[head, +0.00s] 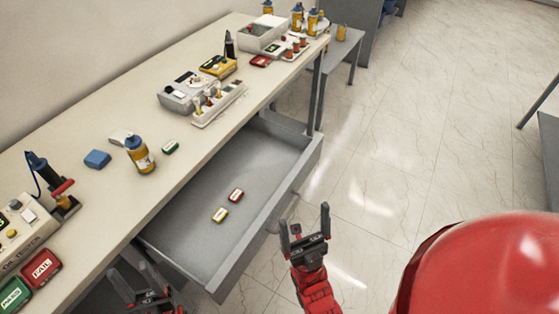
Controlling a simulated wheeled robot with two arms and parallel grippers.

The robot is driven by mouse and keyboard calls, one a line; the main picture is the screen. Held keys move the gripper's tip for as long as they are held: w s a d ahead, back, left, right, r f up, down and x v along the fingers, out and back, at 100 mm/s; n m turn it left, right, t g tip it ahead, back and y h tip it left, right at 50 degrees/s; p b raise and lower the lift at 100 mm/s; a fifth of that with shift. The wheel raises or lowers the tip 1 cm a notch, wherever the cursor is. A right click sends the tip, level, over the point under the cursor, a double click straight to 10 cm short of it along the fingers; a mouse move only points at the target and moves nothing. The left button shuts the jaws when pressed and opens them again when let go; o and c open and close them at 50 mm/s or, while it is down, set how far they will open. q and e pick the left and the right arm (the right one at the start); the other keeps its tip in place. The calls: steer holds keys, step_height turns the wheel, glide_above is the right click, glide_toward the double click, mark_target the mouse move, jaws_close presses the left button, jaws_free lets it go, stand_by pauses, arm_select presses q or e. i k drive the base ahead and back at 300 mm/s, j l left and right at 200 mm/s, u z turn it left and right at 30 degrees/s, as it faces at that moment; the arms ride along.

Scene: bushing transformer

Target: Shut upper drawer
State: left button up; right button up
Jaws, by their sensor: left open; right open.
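The upper drawer (186,224) is a grey drawer under the workbench top, and it stands pulled out. Its front panel (263,222) faces the floor at the right. My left gripper (140,287) is open and low at the drawer's near left corner, partly cut off by the bottom edge.
A grey side table (342,48) stands at the back. The tiled floor (400,165) at right is clear.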

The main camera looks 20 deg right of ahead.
mark_target(268, 162)
steer(key=l+z, duration=0.2)
steer(key=l, duration=0.35)
steer(key=i+l+z, duration=0.2)
steer(key=z, duration=0.2)
steer(key=i+l+z, duration=0.1)
steer(key=z, duration=0.35)
steer(key=i+j, duration=0.05)
steer(key=i, duration=0.05)
